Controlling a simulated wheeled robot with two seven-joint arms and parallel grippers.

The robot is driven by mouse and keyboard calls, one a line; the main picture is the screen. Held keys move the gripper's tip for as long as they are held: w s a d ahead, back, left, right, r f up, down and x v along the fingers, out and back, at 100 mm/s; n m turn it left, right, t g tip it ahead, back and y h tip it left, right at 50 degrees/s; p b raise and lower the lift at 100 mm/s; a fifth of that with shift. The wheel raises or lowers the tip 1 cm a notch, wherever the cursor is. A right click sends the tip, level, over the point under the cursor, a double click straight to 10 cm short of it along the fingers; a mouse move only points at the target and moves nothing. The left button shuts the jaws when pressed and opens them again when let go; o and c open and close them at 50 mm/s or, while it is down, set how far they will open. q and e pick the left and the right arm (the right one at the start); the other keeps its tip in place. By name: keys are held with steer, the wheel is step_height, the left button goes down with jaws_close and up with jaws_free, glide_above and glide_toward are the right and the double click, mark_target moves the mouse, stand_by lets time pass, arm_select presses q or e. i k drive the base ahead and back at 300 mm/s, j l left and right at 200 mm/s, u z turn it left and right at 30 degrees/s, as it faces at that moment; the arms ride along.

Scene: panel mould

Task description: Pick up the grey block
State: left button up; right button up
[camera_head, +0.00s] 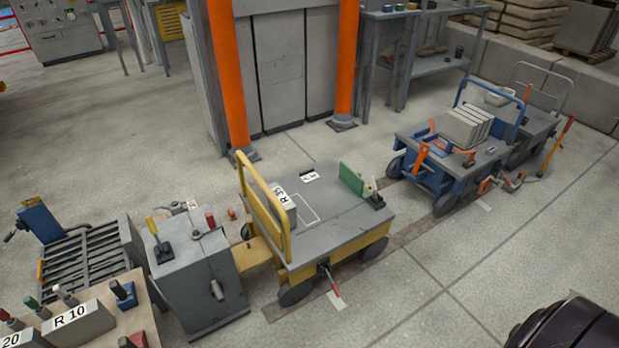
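Several grey blocks are in view, and I cannot tell which one the task means. A grey block marked "R 10" (78,325) lies on the table at the lower left. Another grey block marked "20" (18,341) is beside it, cut off by the frame's corner. A grey block with a white "R" label (286,208) sits on the yellow cart (345,226), against its handle and partly hidden by it. A row of light grey slabs (467,127) stands on the blue cart (452,150). Neither of my grippers is in view.
A grey cabinet (196,275) with tools on top stands between the lower-left table (150,318) and the yellow cart. Orange posts (227,75) rise behind. A green piece (351,179) stands on the yellow cart. The floor (480,270) at right front is mostly clear.

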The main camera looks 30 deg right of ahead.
mark_target(72, 328)
steer(key=u, duration=1.15)
steer(key=j, duration=0.1)
